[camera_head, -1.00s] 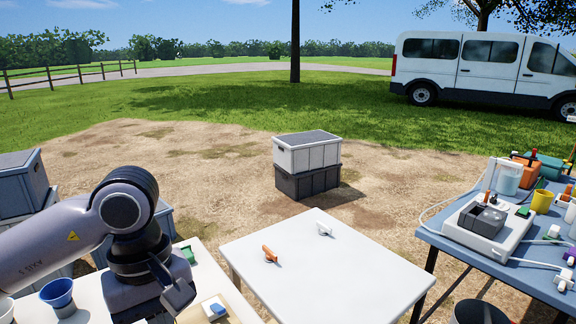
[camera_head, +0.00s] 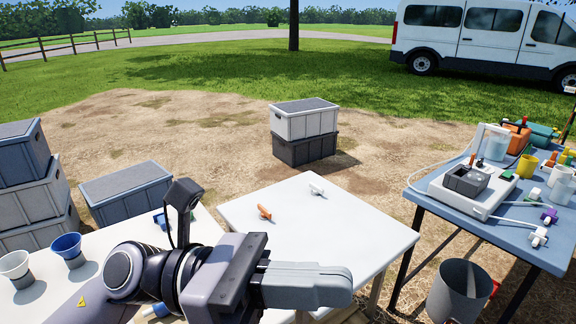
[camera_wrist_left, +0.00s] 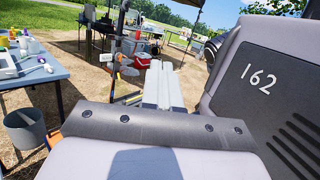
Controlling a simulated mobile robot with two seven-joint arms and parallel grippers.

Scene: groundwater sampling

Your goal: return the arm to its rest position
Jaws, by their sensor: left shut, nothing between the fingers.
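My left gripper (camera_head: 335,286) is shut and empty. Its arm comes in from the lower left, and the light grey fingers point right, in front of the lower part of the white middle table (camera_head: 350,225). The wrist view shows the same closed fingers (camera_wrist_left: 165,88) side by side, pointing outward with nothing between them. My right gripper is not in view.
An orange item (camera_head: 264,211) and a white item (camera_head: 317,190) lie on the middle table. The left table holds a blue funnel (camera_head: 67,246) and a white one (camera_head: 15,265). A blue table (camera_head: 500,222) with equipment and a grey bucket (camera_head: 459,290) stand at right.

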